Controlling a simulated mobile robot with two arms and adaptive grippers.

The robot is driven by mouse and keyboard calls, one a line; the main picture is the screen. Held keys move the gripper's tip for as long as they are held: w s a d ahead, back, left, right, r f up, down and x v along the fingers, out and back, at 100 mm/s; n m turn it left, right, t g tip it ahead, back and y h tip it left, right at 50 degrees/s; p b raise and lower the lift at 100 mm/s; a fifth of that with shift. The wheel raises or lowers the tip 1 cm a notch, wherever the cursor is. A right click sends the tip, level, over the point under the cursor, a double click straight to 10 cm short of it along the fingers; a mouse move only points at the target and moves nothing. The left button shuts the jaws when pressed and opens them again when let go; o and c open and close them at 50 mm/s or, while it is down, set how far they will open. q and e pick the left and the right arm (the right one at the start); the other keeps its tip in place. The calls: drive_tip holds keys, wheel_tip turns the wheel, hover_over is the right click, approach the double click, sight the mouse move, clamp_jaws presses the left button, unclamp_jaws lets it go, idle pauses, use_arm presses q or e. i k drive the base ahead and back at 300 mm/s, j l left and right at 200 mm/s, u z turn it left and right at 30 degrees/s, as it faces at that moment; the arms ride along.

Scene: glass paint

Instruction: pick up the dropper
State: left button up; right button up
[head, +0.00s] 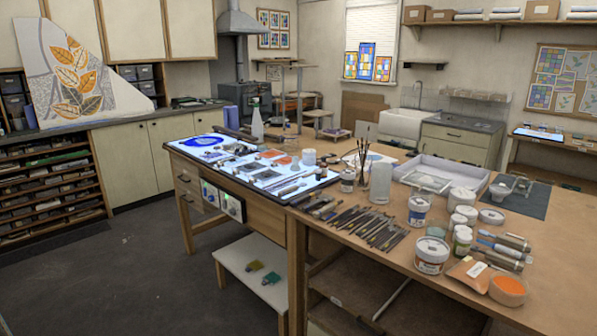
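I cannot make out a dropper for certain among the many small items on the long wooden workbench (400,264). Thin dark tools (368,228) lie in a row near the front edge of the bench. A pale cylindrical container (380,183) stands behind them, and long-handled brushes (362,157) stand upright beside it. White jars with labels (432,254) stand right of the tools. Neither of my grippers is in view.
A lit glowing panel (215,143) with glass pieces covers the bench's left part. A spray bottle (257,120) stands behind it. Open floor (120,265) lies left.

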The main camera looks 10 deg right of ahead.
sight(512, 252)
drive_tip(key=z, duration=1.55)
